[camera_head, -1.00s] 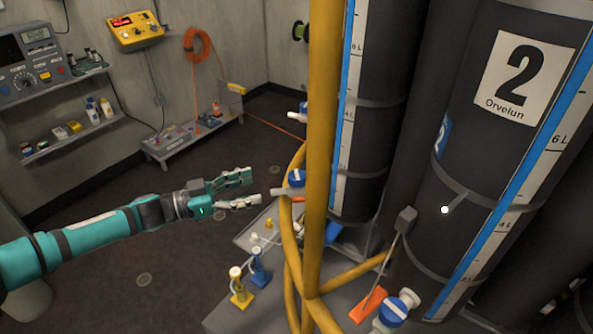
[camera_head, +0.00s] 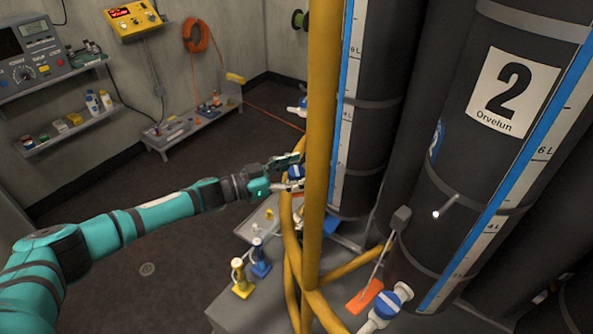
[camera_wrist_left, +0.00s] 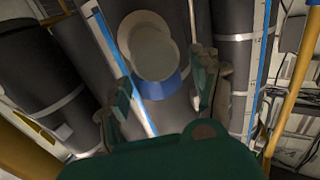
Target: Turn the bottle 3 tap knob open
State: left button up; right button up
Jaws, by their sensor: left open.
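A tap knob (camera_head: 296,172), blue and white, sits low on the dark bottle (camera_head: 375,130) behind the yellow pipe. That bottle's number is not visible, so I cannot read it as bottle 3. My left gripper (camera_head: 292,173) is open, its fingers reaching to either side of this knob. In the left wrist view the pale round knob with a blue band (camera_wrist_left: 153,58) lies between the spread fingers (camera_wrist_left: 163,78); no clear contact shows. My right gripper is not in view.
A yellow vertical pipe (camera_head: 321,120) stands just right of the gripper. Bottle 2 (camera_head: 450,205) and its blue-white tap (camera_head: 388,303) are at the right. Small yellow (camera_head: 241,280) and blue (camera_head: 259,258) fittings stand on the platform below. The floor at left is clear.

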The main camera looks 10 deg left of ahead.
pick_arm(q)
jog(key=c, duration=1.2)
jog(key=shift+c, duration=0.2)
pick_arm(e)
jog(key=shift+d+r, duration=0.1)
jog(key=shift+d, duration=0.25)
pick_arm(q)
jog(key=shift+t, duration=0.3)
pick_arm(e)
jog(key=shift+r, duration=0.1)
